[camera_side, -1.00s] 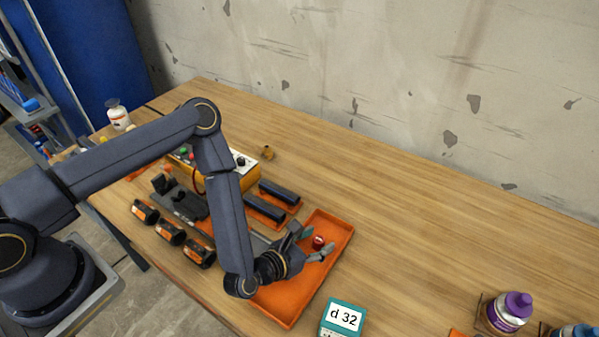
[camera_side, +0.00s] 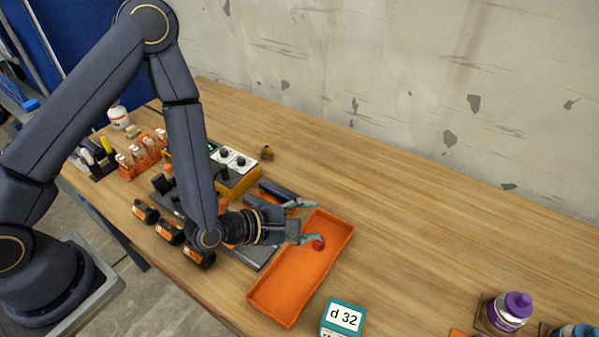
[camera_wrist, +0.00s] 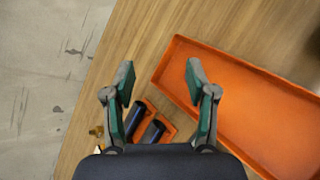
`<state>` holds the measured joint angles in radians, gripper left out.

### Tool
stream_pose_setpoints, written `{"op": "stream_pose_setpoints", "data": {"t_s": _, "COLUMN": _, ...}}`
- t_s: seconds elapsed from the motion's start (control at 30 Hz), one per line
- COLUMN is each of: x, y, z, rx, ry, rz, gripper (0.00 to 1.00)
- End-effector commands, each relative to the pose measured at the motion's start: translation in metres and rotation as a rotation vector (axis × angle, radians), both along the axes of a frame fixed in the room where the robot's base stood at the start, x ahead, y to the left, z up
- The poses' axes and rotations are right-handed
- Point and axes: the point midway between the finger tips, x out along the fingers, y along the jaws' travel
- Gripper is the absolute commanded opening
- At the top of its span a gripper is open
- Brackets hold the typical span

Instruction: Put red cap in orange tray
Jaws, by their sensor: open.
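The red cap (camera_side: 318,244) shows in the side view against the right part of the orange tray (camera_side: 285,290), near the tray's far edge. One fingertip overlaps it in the picture; whether they touch I cannot tell. My gripper (camera_side: 315,221) is open, with nothing between its fingers, over the tray's back left edge. The red cap does not show in the wrist view.
Dark bars in small orange holders (camera_wrist: 153,130) lie left of the tray. A yellow control box (camera_side: 238,178) stands behind them. A "d 32" teal box (camera_side: 343,318) and a purple-capped bottle (camera_side: 510,310) stand to the right. The table's back right is clear.

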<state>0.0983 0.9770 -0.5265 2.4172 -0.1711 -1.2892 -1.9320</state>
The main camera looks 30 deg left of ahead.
Motion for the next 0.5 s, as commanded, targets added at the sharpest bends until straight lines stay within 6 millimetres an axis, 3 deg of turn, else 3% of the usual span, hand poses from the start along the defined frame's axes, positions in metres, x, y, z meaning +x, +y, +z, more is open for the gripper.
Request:
{"op": "stream_pose_setpoints", "data": {"t_s": 0.03, "x": 0.012, "y": 0.007, "z": 0.021, "rx": 0.125, "ry": -0.047, "rz": -0.078, "gripper": 0.57}}
{"op": "stream_pose_setpoints", "data": {"t_s": 0.1, "x": 0.021, "y": 0.02, "z": 0.043, "rx": 0.319, "ry": -0.088, "rz": -0.2, "gripper": 0.57}}
{"op": "stream_pose_setpoints", "data": {"t_s": 0.27, "x": 0.024, "y": 0.065, "z": 0.098, "rx": 0.749, "ry": -0.151, "rz": -0.454, "gripper": 0.57}}
{"op": "stream_pose_setpoints", "data": {"t_s": 0.37, "x": 0.013, "y": 0.099, "z": 0.136, "rx": 0.992, "ry": -0.161, "rz": -0.601, "gripper": 0.57}}
{"op": "stream_pose_setpoints", "data": {"t_s": 0.5, "x": -0.025, "y": 0.149, "z": 0.186, "rx": 1.281, "ry": -0.144, "rz": -0.815, "gripper": 0.57}}
